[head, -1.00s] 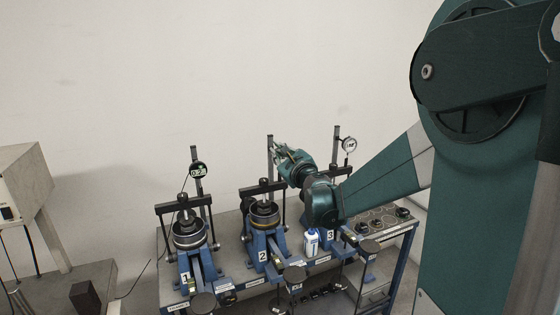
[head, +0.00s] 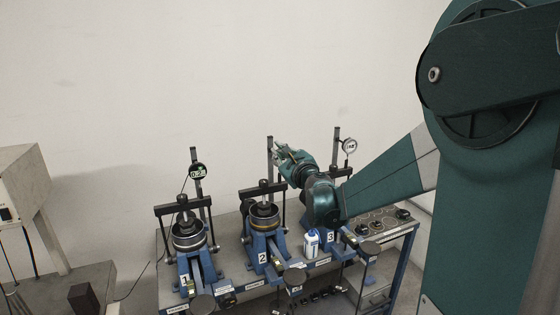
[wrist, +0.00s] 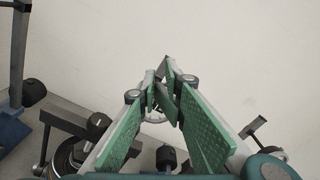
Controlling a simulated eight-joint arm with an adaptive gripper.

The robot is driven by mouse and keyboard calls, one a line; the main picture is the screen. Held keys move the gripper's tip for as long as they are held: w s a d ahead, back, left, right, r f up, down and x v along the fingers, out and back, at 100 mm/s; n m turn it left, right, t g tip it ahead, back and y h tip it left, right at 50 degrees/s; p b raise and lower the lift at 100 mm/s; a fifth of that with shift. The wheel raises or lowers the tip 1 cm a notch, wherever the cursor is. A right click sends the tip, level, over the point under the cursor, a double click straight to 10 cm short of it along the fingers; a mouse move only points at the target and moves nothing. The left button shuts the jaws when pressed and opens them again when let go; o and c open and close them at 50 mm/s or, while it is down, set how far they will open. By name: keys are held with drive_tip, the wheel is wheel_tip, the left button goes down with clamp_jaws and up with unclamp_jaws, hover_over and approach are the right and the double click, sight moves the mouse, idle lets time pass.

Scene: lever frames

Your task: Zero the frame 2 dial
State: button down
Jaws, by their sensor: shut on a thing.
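Lever frame 2 (head: 263,258) is the middle blue frame, with a yellow-banded ring and an upright post (head: 269,158). My gripper (head: 279,150) is at the upper part of this post. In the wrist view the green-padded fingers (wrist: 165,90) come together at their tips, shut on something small. A pale round rim (wrist: 154,116), likely the frame 2 dial, shows partly between and behind the fingers. The dial's face and reading are hidden in both views.
Frame 3's white-faced dial (head: 349,146) is close to the right of my wrist. Above the posts is free room before the wall.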

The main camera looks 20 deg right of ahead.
drive_tip(key=shift+a+r, duration=0.15)
drive_tip(key=shift+r, duration=0.2)
idle(0.3)
drive_tip(key=shift+s+f, duration=0.1)
drive_tip(key=shift+s, duration=2.85)
drive_tip(key=shift+s+p, duration=0.1)
drive_tip(key=shift+p, duration=0.35)
drive_tip(key=shift+s+a+f+p, duration=0.35)
drive_tip(key=shift+s+f+p, duration=0.1)
drive_tip(key=shift+p, duration=0.45)
drive_tip(key=shift+w, duration=0.2)
